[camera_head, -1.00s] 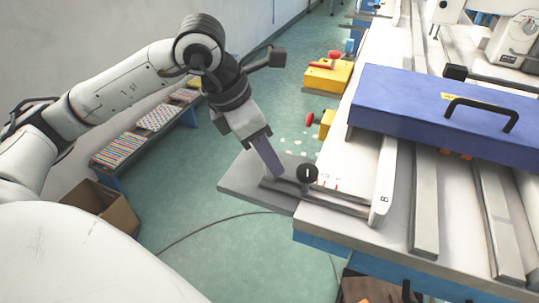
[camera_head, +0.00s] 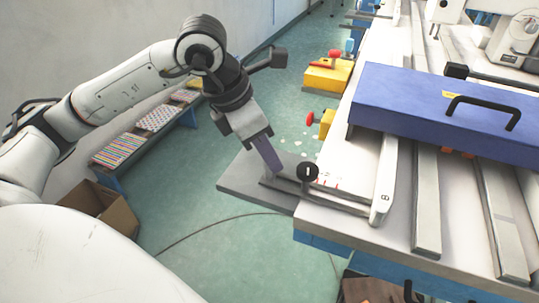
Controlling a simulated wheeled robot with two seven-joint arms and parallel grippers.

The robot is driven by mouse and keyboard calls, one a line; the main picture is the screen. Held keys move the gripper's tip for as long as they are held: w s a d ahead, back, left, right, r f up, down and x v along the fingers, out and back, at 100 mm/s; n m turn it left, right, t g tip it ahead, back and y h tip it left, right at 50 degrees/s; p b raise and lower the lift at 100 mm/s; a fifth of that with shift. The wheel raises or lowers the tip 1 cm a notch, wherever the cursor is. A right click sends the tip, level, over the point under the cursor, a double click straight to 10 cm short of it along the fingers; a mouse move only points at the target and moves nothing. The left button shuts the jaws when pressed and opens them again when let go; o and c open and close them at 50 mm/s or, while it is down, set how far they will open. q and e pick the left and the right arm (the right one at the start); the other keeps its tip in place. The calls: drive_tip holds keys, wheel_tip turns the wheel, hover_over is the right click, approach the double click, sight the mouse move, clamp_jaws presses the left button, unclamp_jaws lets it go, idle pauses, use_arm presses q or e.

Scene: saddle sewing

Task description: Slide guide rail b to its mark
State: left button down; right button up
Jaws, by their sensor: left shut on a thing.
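Guide rail b is a white rail marked "B" (camera_head: 385,185) at the left end of the sewing table in the head view. A grey bar (camera_head: 340,202) runs left from its near end, and a round black knob (camera_head: 307,172) stands beside the bar. My left gripper (camera_head: 270,168) points down and is shut at the bar's left end, over a grey plate; its fingers hide the exact grip. Small red marks (camera_head: 323,183) show on the table between the knob and the rail. My right gripper is not in view.
A blue box (camera_head: 440,110) with a black handle lies across the table, over the rail's far end. Grey strips (camera_head: 425,200) lie to the right. A cardboard box (camera_head: 100,205) is on the floor.

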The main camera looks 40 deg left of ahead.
use_arm(q)
drive_tip(key=shift+a, duration=0.1)
drive_tip(key=c, duration=1.6)
unclamp_jaws()
drive_tip(key=shift+c, duration=0.2)
drive_tip(key=v, duration=1)
drive_tip(key=shift+r+p, duration=0.2)
drive_tip(key=shift+p, duration=0.25)
drive_tip(key=shift+s, duration=0.15)
